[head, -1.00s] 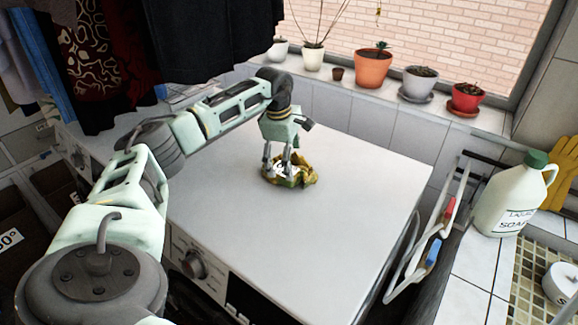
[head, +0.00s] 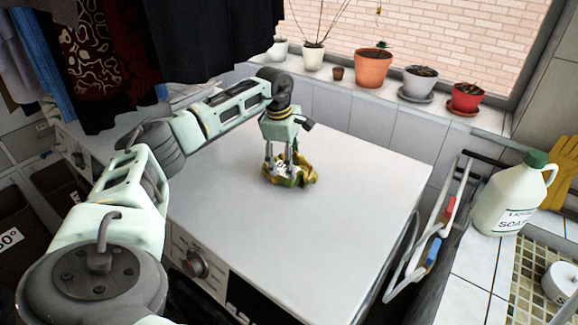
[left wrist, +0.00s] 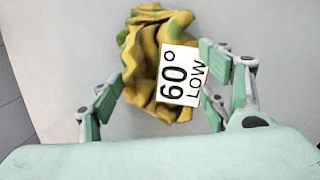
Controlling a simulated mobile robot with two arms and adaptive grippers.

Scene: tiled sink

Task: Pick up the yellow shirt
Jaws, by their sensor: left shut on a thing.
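The yellow shirt (head: 301,176) is a crumpled yellow and green bundle on the white washing machine top. A white tag reading "60° LOW" (left wrist: 178,75) lies on it in the left wrist view. My left gripper (head: 281,174) points down onto the shirt. In the left wrist view the shirt (left wrist: 143,62) lies between the two fingers of that gripper (left wrist: 160,105), which are shut on it. The bundle appears to rest on the machine top. My right gripper is not in view.
The washing machine top (head: 340,235) is otherwise clear. Several potted plants, such as an orange pot (head: 373,68), stand on the windowsill behind. A soap jug (head: 508,200) and a rack (head: 430,240) are at the right. Dark clothes (head: 210,40) hang at the upper left.

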